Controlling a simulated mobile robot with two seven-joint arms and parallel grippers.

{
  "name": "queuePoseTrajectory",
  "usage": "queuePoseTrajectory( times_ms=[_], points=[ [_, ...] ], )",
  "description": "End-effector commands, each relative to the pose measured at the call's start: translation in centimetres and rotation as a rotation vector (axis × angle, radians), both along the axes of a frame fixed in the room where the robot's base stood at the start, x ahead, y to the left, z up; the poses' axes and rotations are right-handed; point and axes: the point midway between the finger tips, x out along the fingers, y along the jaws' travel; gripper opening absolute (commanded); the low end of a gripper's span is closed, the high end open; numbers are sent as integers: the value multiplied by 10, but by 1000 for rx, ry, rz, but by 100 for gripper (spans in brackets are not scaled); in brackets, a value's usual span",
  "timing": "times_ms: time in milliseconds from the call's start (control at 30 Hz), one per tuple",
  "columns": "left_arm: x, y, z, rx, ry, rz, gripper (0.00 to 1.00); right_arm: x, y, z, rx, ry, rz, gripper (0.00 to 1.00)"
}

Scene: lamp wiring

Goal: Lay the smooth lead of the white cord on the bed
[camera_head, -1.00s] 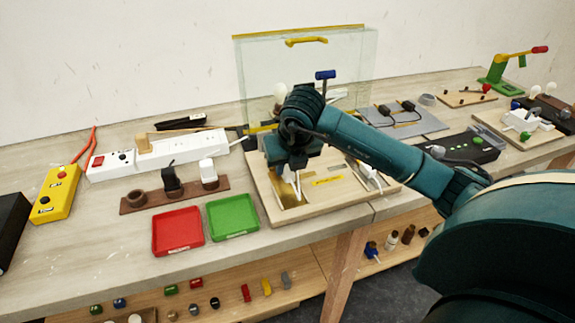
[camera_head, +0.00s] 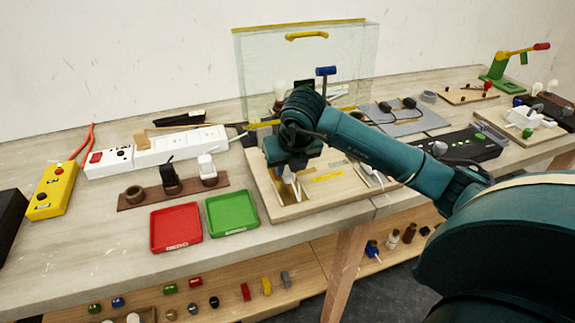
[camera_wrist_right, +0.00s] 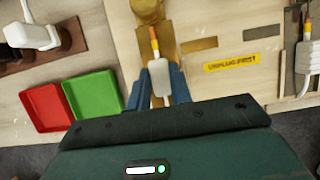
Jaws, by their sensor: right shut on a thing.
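My right gripper (camera_head: 290,182) is low over the light wooden board in the head view. In the right wrist view its blue fingers (camera_wrist_right: 159,88) are shut on the white lead (camera_wrist_right: 158,78). The lead has a bare orange-copper tip (camera_wrist_right: 154,42) pointing away from the gripper. The tip is over a brass-coloured strip, which I take to be the bed (camera_wrist_right: 169,32); I cannot tell whether it touches. My left gripper is not in view.
A red tray (camera_head: 176,228) and a green tray (camera_head: 232,214) stand left of the board. A yellow "unplug first" label (camera_wrist_right: 231,63) and another white plug (camera_wrist_right: 305,58) are on the board's right. A clear screen (camera_head: 345,65) with a yellow handle stands behind.

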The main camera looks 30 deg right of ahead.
Motion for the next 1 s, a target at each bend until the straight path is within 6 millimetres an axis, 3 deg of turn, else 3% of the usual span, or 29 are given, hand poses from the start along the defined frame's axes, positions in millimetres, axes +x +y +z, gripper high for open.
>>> queuePoseTrajectory(
  times_ms=[1000],
  points=[
    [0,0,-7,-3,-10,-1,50,0,0,-12,0,-1,0,0]
  ],
)
